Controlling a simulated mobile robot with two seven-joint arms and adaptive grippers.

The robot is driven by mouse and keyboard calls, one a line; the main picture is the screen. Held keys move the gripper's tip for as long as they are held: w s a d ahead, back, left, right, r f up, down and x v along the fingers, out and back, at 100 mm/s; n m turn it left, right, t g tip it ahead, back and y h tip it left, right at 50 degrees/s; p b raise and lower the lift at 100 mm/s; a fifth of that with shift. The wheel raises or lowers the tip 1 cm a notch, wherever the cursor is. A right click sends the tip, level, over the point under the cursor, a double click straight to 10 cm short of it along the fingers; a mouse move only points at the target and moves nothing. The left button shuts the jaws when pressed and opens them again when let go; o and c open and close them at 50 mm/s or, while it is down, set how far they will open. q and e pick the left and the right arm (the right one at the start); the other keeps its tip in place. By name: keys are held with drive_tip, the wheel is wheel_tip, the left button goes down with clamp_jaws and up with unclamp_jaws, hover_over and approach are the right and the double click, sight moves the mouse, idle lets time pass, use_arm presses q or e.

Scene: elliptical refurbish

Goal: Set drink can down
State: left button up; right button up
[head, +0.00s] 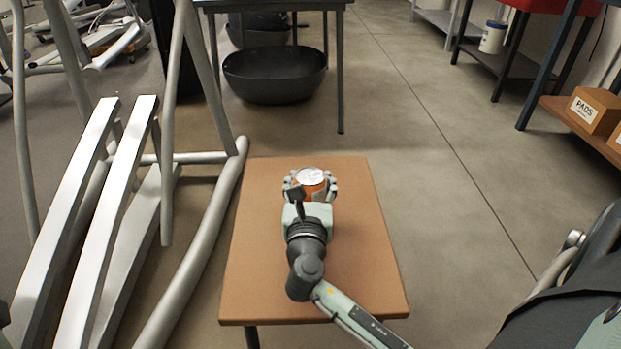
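The orange drink can (313,194) with a pale top is upright over the far part of the small brown table (350,265). My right gripper (310,185) reaches over the table from the lower right, its fingers on both sides of the can and closed against it. The gripper hides the can's near side and base, so I cannot tell whether it touches the tabletop. My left gripper is not in view.
Elliptical machine rails and tubes (205,255) stand close along the table's left side. A workbench (340,70) with a black bowl (275,75) beneath is behind. The tabletop around the can looks bare. Shelves with a PADS box (592,110) are at right.

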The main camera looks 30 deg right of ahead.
drive_tip(key=shift+f, duration=0.1)
drive_tip(key=o, duration=1.7)
